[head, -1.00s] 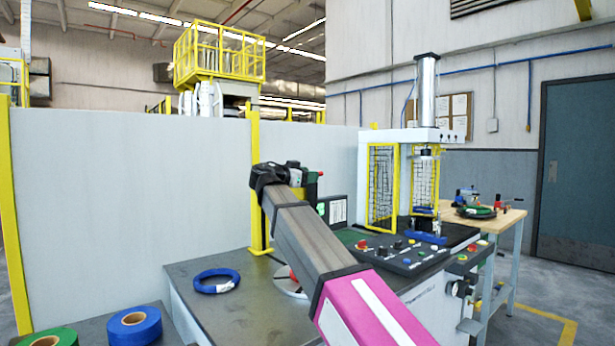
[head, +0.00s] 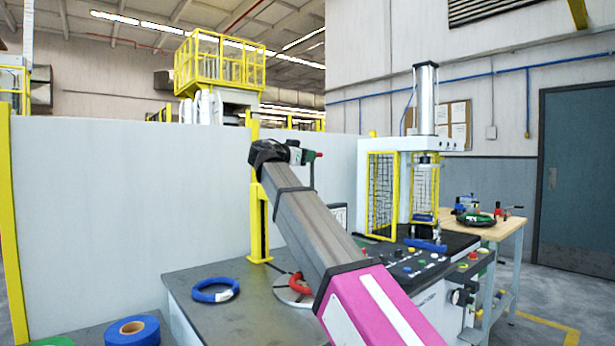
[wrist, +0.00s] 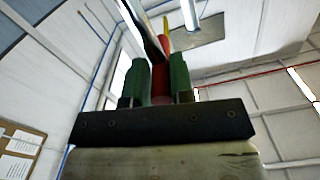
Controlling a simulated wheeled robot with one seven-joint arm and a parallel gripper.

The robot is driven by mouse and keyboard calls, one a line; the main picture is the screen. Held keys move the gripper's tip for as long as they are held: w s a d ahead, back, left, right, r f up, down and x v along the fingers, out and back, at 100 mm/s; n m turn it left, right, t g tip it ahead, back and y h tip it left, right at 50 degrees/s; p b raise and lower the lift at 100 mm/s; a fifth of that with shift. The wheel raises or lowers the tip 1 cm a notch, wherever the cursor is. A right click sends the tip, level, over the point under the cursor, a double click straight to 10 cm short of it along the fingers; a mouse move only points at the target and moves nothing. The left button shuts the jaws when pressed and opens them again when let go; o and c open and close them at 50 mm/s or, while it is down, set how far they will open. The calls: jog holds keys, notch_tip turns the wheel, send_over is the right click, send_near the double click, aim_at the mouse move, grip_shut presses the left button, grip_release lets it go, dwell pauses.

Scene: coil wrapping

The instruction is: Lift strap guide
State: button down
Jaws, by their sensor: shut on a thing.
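My gripper (head: 310,156) is raised above the machine table at the end of my arm, in front of the white partition. In the wrist view its two green fingers (wrist: 160,78) are shut on a red upright part, which I take to be the strap guide (wrist: 160,55). A dark flat bar and a yellow tip show above the red part. In the head view a small red end of the strap guide (head: 318,154) sticks out to the right of the fingers. The rest of it is hidden or too small to tell.
A red coil (head: 299,284) lies on a round plate, partly behind my arm. A blue coil (head: 216,290) lies on the dark table (head: 240,325). Blue tape (head: 132,330) is at lower left. A press (head: 425,150) with yellow guards and a control panel stands right; a yellow post (head: 257,225) stands behind.

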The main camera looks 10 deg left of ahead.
notch_tip(320, 180, up, 13)
jog(key=shift+w+a+r, duration=0.15)
jog(key=shift+r, duration=0.05)
jog(key=c, duration=1.1)
grip_release()
jog(key=shift+o, duration=0.2)
jog(key=v, duration=1.1)
